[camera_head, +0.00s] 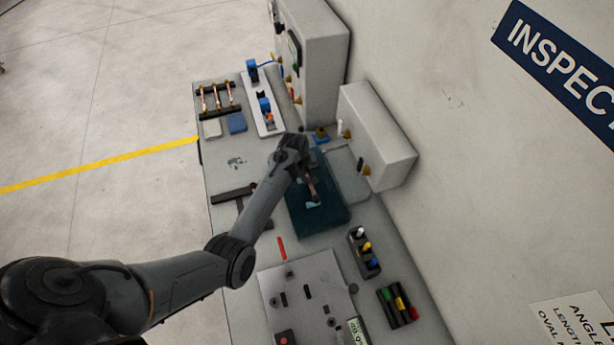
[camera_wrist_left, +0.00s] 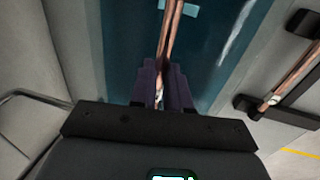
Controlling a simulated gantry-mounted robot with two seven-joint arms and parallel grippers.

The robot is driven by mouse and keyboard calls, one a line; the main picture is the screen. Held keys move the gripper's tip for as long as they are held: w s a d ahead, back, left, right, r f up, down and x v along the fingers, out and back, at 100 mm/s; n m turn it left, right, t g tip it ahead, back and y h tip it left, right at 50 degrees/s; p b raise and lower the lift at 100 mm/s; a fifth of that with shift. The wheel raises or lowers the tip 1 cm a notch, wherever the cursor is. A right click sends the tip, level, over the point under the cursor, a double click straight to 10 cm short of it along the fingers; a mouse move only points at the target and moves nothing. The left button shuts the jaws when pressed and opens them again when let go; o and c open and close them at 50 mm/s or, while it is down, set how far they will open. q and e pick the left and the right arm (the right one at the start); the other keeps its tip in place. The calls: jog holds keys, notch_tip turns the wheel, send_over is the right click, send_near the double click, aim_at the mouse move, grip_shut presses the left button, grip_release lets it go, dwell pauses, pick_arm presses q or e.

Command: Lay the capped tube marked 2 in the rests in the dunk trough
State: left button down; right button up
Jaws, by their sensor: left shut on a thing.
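My left gripper (camera_head: 306,172) is shut on a copper tube (camera_head: 312,190) above the dunk trough (camera_head: 330,216), a dark teal basin. In the left wrist view, the gripper's fingers (camera_wrist_left: 161,88) close on the tube (camera_wrist_left: 170,40), which runs away from them over the trough (camera_wrist_left: 120,50). A pale blue piece (camera_wrist_left: 184,8) shows at the tube's far part; I cannot tell if they touch. No number or cap can be read on the tube. My right gripper is not in view.
Another copper tube (camera_wrist_left: 296,76) lies on a black support beside the trough. A rack of copper tubes (camera_head: 218,98) stands at the far left. A white box (camera_head: 372,135) stands behind the trough. A grey plate (camera_head: 310,295) and coloured-item holders (camera_head: 364,252) lie nearer.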

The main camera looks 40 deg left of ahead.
pick_arm(q)
jog(key=shift+r+p, duration=0.1)
jog(key=shift+p, duration=0.25)
jog(key=shift+f+b, duration=1.9)
jog(key=shift+f, duration=1.4)
jog(key=shift+f, duration=0.3)
jog(key=c, duration=1)
grip_release()
